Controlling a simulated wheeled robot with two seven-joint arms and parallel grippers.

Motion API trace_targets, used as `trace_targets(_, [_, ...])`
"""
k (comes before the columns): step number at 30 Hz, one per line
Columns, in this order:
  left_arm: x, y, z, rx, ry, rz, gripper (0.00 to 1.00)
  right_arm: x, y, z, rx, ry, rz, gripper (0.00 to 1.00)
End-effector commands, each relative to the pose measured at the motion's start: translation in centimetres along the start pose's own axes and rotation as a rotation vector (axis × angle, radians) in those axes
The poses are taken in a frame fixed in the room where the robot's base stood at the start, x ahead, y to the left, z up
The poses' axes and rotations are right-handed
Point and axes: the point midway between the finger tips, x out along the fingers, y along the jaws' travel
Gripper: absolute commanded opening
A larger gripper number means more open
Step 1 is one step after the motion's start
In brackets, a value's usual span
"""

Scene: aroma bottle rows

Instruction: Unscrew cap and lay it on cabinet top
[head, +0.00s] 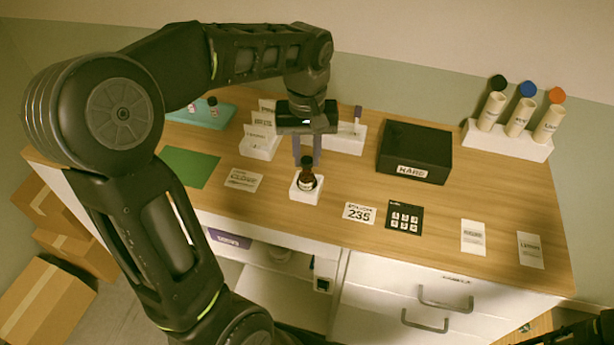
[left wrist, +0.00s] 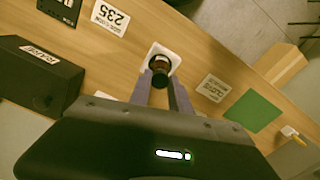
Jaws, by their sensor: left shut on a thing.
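A small dark brown bottle (head: 307,182) stands upright in a white square holder (head: 299,194) near the front middle of the wooden cabinet top (head: 285,225). Its black cap (left wrist: 160,65) is on top of it. My left gripper (head: 307,158) comes down from above, with its two grey fingers on either side of the cap and shut on it. In the left wrist view the fingertips (left wrist: 161,80) meet the cap's sides, and the holder shows behind. Whether the cap's thread is loose cannot be told. Part of my right arm shows at the lower right corner; its jaws are unclear.
A green mat (head: 188,167) lies left. A label marked 235 (head: 359,213) and a dark card (head: 404,217) lie right of the holder. Three capped tubes (head: 519,118) stand at the back right.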

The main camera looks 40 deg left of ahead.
Motion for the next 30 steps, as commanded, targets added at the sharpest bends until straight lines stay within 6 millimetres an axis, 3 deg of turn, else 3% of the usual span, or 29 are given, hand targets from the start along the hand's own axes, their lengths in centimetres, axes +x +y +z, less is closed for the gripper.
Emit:
trace_targets(12, [-2.5, 0.0, 0.0, 0.000, 0.000, 0.000, 0.00, -1.6, -0.6, 0.0, 0.000, 0.000, 0.000, 0.36])
trace_targets(18, [-3.7, 0.0, 0.0, 0.000, 0.001, 0.001, 0.00, -1.2, -0.5, 0.0, 0.000, 0.000, 0.000, 0.36])
trace_targets(30, [-4.0, 0.0, 0.0, 0.000, 0.000, 0.000, 0.00, -1.2, -0.4, 0.0, 0.000, 0.000, 0.000, 0.36])
